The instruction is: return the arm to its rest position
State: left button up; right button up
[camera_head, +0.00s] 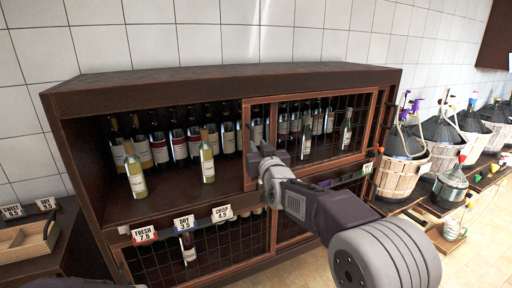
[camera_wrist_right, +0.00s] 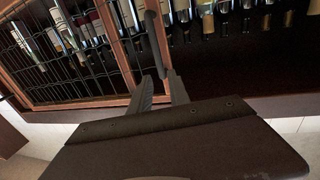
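My right gripper (camera_head: 262,146) is at the left edge of the mesh sliding door (camera_head: 361,118), in front of the cabinet. In the right wrist view its two fingers (camera_wrist_right: 160,76) stand apart, with a dark upright handle (camera_wrist_right: 154,42) of the door showing between and beyond their tips. I cannot tell whether they touch it. No bottle is between the fingers. My right arm reaches in from the lower right. My left gripper is not in view.
The dark cabinet (camera_head: 225,82) holds several wine bottles; its upper left side is open. A green bottle (camera_head: 134,170) and a pale bottle (camera_head: 207,156) stand at the shelf front. Price cards (camera_head: 144,235) line its edge. Basketed demijohns (camera_head: 401,160) stand at right, a wooden tray (camera_head: 28,240) at left.

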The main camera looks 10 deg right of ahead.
jog(key=s+d+r+h+p, duration=0.1)
jog(key=s+d+r+p, duration=0.1)
jog(key=d+p, duration=0.15)
jog(key=s+d+f+m+g, duration=0.1)
jog(key=s+d+f+g, duration=0.1)
jog(key=s+f+g, duration=0.35)
jog(key=s+d+f+g, duration=0.2)
jog(key=s+f, duration=0.4)
jog(key=f, duration=0.5)
jog(key=s+f+g, duration=0.4)
jog(key=s+f, duration=0.3)
jog(key=s, duration=0.4)
jog(key=s+d+f+g+h+p, duration=0.1)
jog(key=s+f+g, duration=0.4)
jog(key=s, duration=0.7)
notch_tip(320, 180, down, 3)
jog(key=shift+s+r+m, duration=0.1)
jog(key=shift+s+m, duration=0.1)
jog(key=shift+m, duration=0.1)
